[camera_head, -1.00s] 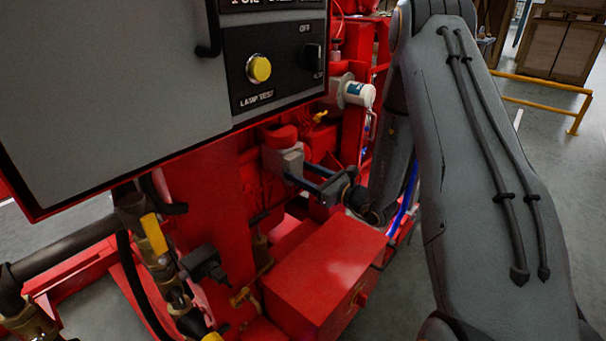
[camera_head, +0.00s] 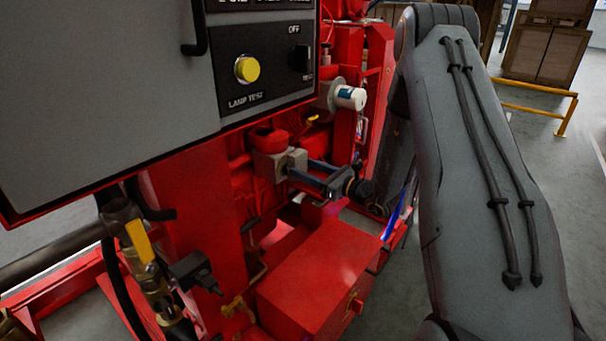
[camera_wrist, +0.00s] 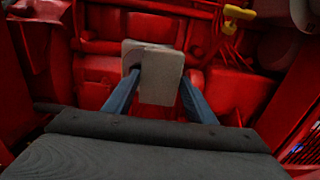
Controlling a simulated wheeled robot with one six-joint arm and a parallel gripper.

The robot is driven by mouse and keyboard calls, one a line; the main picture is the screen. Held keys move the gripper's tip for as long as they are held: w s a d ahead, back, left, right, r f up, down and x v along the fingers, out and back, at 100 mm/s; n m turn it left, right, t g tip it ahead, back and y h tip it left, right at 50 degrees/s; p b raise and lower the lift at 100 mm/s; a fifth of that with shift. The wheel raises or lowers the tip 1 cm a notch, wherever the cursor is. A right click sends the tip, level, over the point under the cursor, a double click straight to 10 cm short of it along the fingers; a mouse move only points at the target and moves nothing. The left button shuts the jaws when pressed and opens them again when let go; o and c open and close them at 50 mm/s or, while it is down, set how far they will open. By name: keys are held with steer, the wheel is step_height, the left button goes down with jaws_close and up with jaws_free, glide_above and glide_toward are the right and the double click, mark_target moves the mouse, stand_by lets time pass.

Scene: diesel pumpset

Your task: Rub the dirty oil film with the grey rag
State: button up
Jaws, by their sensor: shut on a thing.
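The grey rag (camera_head: 268,166) shows as a pale grey, block-like pad against the red engine side, below the control panel. It also shows upright in the middle of the wrist view (camera_wrist: 160,75). My gripper (camera_head: 295,170) is shut on it, with one dark blue-grey finger at each side, as the wrist view shows (camera_wrist: 158,82). The rag is close to the red engine parts behind it. I cannot tell whether it touches them. I cannot make out a distinct dirty oil film in either view; the rag and my gripper hide part of the surface behind.
A grey control panel (camera_head: 105,85) with a yellow button overhangs at the upper left. A red box (camera_head: 318,275) stands below my gripper. A white cylinder (camera_head: 349,97) sticks out above it. A yellow-handled valve (camera_head: 140,240) and pipes are at lower left. Open floor lies right.

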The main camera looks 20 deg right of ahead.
steer(key=shift+w+d, duration=0.3)
steer(key=shift+d, duration=0.05)
steer(key=shift+s+a, duration=0.1)
steer(key=shift+a, duration=0.05)
steer(key=shift+s+a+p, duration=0.4)
steer(key=shift+s+a, duration=0.25)
steer(key=shift+a, duration=0.3)
steer(key=shift+s+a+p, duration=0.35)
steer(key=shift+s+a, duration=0.3)
steer(key=shift+a, duration=0.35)
steer(key=shift+s+a+p, duration=0.4)
steer(key=shift+s+a, duration=0.25)
steer(key=shift+a, duration=0.3)
steer(key=p+v, duration=0.1)
steer(key=v, duration=0.5)
steer(key=shift+d+p, duration=0.25)
steer(key=shift+p, duration=0.05)
